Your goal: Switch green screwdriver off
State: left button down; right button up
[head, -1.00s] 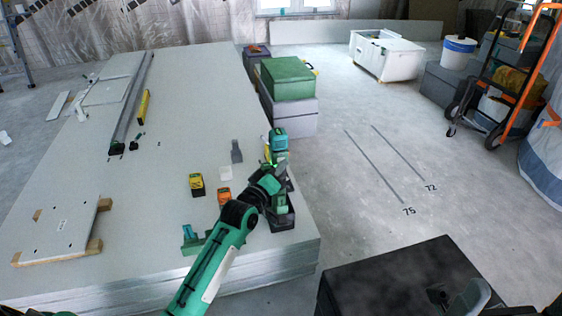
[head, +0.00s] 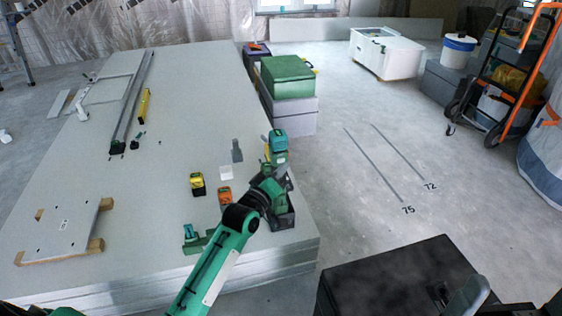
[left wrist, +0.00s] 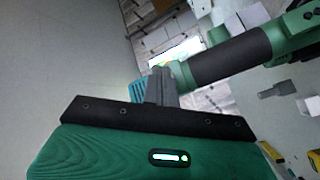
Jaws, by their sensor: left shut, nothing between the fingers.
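A teal-green power tool (head: 278,142), which looks like the screwdriver, stands upright near the right edge of the board stack (head: 130,200). My left gripper (head: 279,174) is just in front of it, shut and empty. In the left wrist view the gripper's grey fingers (left wrist: 161,88) are together, and a teal part (left wrist: 138,91) shows behind them. I cannot tell whether the fingers touch the tool. Its switch is not visible.
A black open bin (head: 284,218) is beneath the wrist at the stack's edge. A yellow tool (head: 197,184), an orange tool (head: 225,196) and a green tool (head: 195,240) lie to the left. Green and grey cases (head: 287,78) stand behind.

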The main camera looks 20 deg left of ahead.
pick_arm(q)
jog(key=s+d+p, duration=0.2)
jog(key=s, duration=0.1)
jog(key=s+d+p, duration=0.1)
jog(key=s, duration=0.1)
jog(key=shift+d, duration=0.15)
dwell(0.5)
